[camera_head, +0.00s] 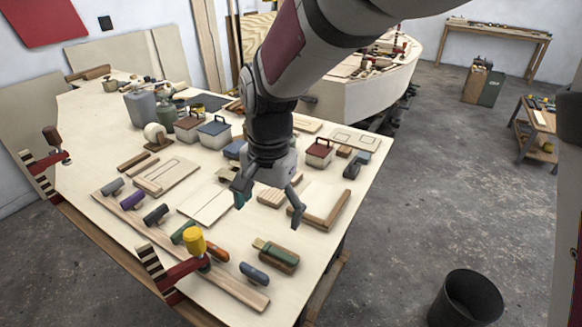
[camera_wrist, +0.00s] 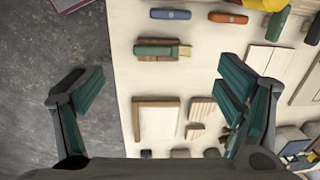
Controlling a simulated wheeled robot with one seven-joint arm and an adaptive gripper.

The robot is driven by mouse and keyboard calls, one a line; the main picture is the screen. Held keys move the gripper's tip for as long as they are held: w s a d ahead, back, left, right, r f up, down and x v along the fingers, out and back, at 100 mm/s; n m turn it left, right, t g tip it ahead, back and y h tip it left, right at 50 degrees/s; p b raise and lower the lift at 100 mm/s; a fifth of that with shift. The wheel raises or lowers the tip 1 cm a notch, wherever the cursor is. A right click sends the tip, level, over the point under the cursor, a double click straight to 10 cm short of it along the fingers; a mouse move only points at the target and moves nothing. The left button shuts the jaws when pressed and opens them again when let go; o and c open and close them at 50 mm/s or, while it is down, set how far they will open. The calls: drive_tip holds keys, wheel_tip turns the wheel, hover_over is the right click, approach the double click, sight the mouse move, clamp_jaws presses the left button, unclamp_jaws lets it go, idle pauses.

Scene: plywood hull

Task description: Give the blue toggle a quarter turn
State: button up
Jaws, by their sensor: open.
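The blue toggle (camera_head: 253,273) is a short rounded bar at the near right end of a row of coloured toggles on a long wooden strip (camera_head: 236,289). It also shows at the top of the wrist view (camera_wrist: 170,14), lying crosswise there. My gripper (camera_head: 268,203) is open and empty above the table, farther back than the toggle and apart from it. In the wrist view the two green-padded fingers (camera_wrist: 160,93) are spread wide, with the toggle beyond them. An orange toggle (camera_head: 218,253) sits beside the blue one.
A green-handled tool on a wood block (camera_head: 276,257) lies close to the blue toggle. A yellow-topped clamp (camera_head: 194,241) stands up at the table's front edge, near the orange toggle.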

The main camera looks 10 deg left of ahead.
hover_over(254, 270)
wheel_tip(254, 270, down, 5)
drive_tip(key=shift+h, duration=0.4)
wheel_tip(254, 270, down, 14)
drive_tip(key=shift+r, duration=0.2)
drive_tip(key=shift+c, duration=0.3)
drive_tip(key=c, duration=1.1)
